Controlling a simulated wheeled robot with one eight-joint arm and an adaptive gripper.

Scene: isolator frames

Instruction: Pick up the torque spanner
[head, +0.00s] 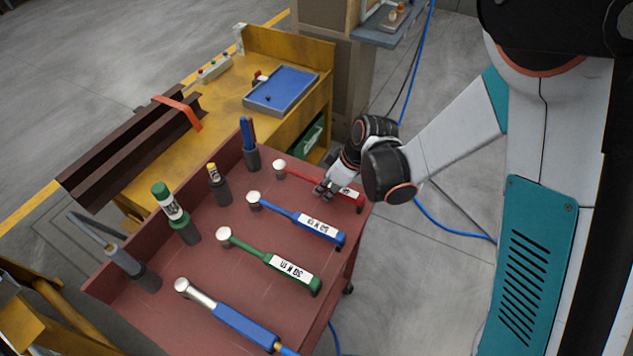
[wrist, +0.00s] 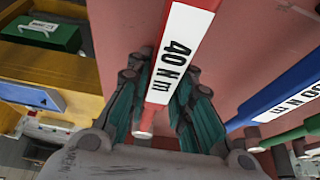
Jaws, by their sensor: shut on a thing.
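A red torque spanner (head: 315,178) with a round silver head lies on the red cart top, nearest the far right edge. In the wrist view its white label (wrist: 176,60) reads 40 N m. My gripper (head: 325,188) is shut on its handle, with the fingers (wrist: 160,95) on both sides of the label. I cannot tell whether the spanner is lifted off the cart top. A blue spanner (head: 300,219), a green spanner (head: 268,260) and a larger blue and silver spanner (head: 228,315) lie beside it in a row.
The red cart (head: 200,262) also holds upright bottles and tools in dark holders along its left side, such as a green-capped bottle (head: 168,202). A yellow bench (head: 225,105) with a blue tray (head: 281,90) stands behind. A blue hose (head: 450,226) lies on the floor.

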